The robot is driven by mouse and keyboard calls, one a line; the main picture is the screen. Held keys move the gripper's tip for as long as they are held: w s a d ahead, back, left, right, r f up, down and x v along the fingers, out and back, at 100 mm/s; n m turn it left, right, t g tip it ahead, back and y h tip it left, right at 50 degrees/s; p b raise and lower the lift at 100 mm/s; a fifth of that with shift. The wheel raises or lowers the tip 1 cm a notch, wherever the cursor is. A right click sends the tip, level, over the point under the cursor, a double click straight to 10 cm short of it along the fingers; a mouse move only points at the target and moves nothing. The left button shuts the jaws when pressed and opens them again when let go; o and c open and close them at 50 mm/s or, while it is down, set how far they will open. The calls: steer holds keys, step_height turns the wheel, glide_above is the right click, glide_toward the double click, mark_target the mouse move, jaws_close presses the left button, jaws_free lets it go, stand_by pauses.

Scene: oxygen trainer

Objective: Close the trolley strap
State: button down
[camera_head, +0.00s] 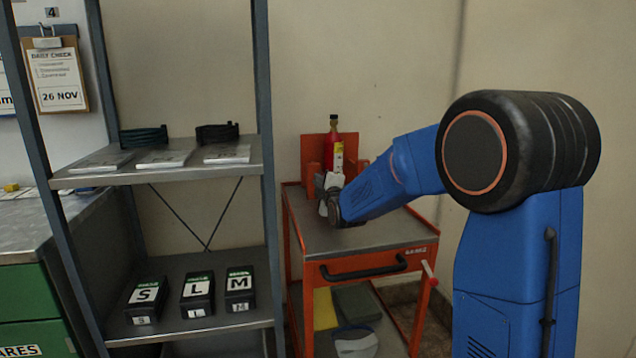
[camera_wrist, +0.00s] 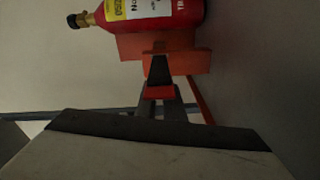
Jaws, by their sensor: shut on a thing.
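The orange trolley (camera_head: 365,238) stands right of the shelf rack. A red cylinder (camera_head: 334,155) stands upright in an orange holder (camera_head: 314,150) at the trolley's back. It lies sideways in the wrist view (camera_wrist: 165,12), with the holder (camera_wrist: 185,58) beside it. My gripper (camera_head: 326,186) is in front of the holder, over the trolley top. In the wrist view my gripper (camera_wrist: 159,100) is shut on a small red piece with a dark part beyond it, which looks like the strap (camera_wrist: 158,91). My arm and the dim light hide how the strap meets the holder.
The grey shelf rack (camera_head: 268,170) stands close on the left, with black S, L and M boxes (camera_head: 197,293) on its lower shelf. The trolley has a black front handle (camera_head: 362,268) and items on its lower level. The wall is close behind.

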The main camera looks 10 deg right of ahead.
steer(key=shift+s+d+f+n+g+y, duration=0.2)
steer(key=shift+d+n+y, duration=0.35)
steer(key=shift+y, duration=0.4)
steer(key=shift+w+d+f+n+g+y, duration=0.1)
steer(key=shift+d+n+g+y, duration=0.3)
steer(key=shift+n+y, duration=0.45)
steer(key=shift+s+d+f+n+g+y, duration=0.15)
steer(key=shift+d+n+y, duration=0.35)
steer(key=shift+y, duration=0.6)
steer(key=n+g+y, duration=0.1)
steer(key=d+n+g+y, duration=0.1)
steer(key=y, duration=0.1)
steer(key=d+n+g+y, duration=0.1)
steer(key=shift+w+d+n+y, duration=0.25)
steer(key=shift+w+n+y, duration=0.05)
steer(key=d+n+g+y, duration=0.1)
steer(key=g, duration=0.1)
steer(key=w+d+n+g+y, duration=0.1)
steer(key=n+g+y, duration=0.1)
steer(key=shift+w+r, duration=0.1)
steer(key=shift+w+d+n+g+y, duration=0.25)
steer(key=shift+n+g+y, duration=0.2)
steer(key=shift+n+g, duration=0.3)
steer(key=shift+w+d+n+g+y, duration=0.25)
steer(key=shift+n+g+y, duration=0.2)
steer(key=shift+g, duration=0.45)
steer(key=shift+w+d+n+g+y, duration=0.25)
steer(key=shift+n+g+y, duration=0.15)
steer(key=shift+n+g, duration=0.35)
steer(key=shift+r, duration=0.1)
